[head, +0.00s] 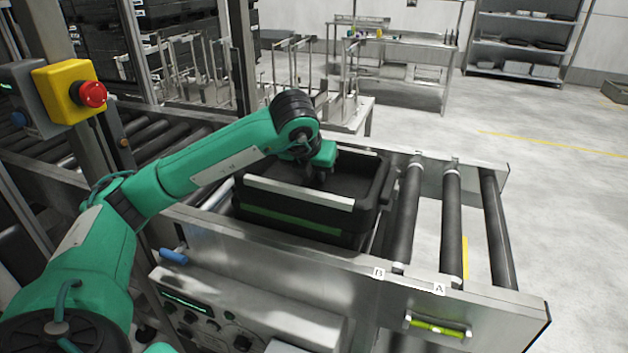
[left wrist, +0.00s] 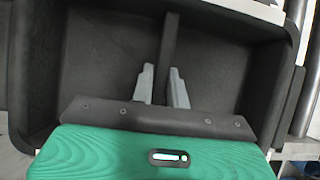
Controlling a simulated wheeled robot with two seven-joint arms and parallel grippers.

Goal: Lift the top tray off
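A black open-topped tray (head: 290,212) with a pale bar along its near rim and a green band sits on the roller conveyor. From this angle I cannot clearly tell where a top tray ends and one below begins. My left gripper (head: 320,180) reaches down into its opening from above. In the left wrist view, the two grey fingers (left wrist: 163,88) are apart, on either side of a dark central divider (left wrist: 170,45) in the tray (left wrist: 95,50). Whether they touch the divider is unclear. My right gripper is not in view.
Bare rollers (head: 452,210) lie right of the tray, inside a metal side rail (head: 330,262) marked B and A. A yellow box with a red emergency button (head: 92,93) stands at the left. A control panel (head: 220,315) is in front. Metal racks stand behind.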

